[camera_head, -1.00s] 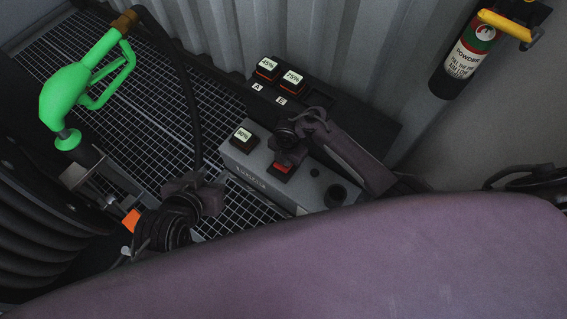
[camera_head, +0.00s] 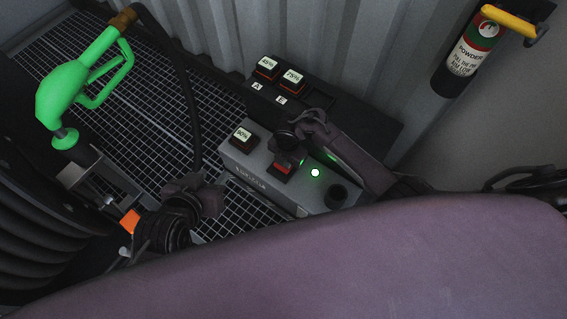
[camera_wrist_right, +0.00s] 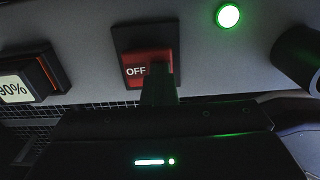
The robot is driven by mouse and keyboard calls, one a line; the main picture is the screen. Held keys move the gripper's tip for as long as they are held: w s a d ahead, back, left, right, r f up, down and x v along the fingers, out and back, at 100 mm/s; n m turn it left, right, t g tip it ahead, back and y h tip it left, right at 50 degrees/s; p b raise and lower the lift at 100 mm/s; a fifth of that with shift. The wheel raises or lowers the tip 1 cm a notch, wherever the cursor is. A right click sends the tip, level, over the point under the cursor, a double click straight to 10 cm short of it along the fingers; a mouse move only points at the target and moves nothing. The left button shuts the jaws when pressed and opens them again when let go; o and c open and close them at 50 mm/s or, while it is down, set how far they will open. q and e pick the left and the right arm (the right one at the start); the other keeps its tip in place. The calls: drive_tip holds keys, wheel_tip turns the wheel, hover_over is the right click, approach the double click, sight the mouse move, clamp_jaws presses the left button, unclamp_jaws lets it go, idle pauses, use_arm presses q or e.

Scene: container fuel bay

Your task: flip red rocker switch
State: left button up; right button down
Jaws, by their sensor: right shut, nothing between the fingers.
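The red rocker switch (camera_head: 282,169) sits on the grey control box. In the right wrist view the switch (camera_wrist_right: 135,68) shows the word OFF on its left part, in a black frame. My right gripper (camera_wrist_right: 160,85) is shut and empty, its tips over the right part of the rocker and seemingly touching it. They hide that part. In the head view my right gripper (camera_head: 289,151) comes in from the right above the switch. A green lamp (camera_head: 315,173) beside the switch is lit. My left gripper (camera_head: 160,228) is at the lower left, away from the box; its fingers cannot be made out.
The grey box (camera_head: 250,158) also carries a percent-labelled button (camera_head: 243,136) and a black knob (camera_head: 335,196). A dark panel (camera_head: 345,125) with two labelled buttons lies behind. A green fuel nozzle (camera_head: 68,92) with a black hose stands left. A fire extinguisher (camera_head: 462,65) hangs on the wall.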

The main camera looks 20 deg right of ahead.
wheel_tip(320, 180, up, 7)
drive_tip(key=p, duration=0.7)
drive_tip(key=shift+p, duration=0.4)
drive_tip(key=shift+f, duration=0.1)
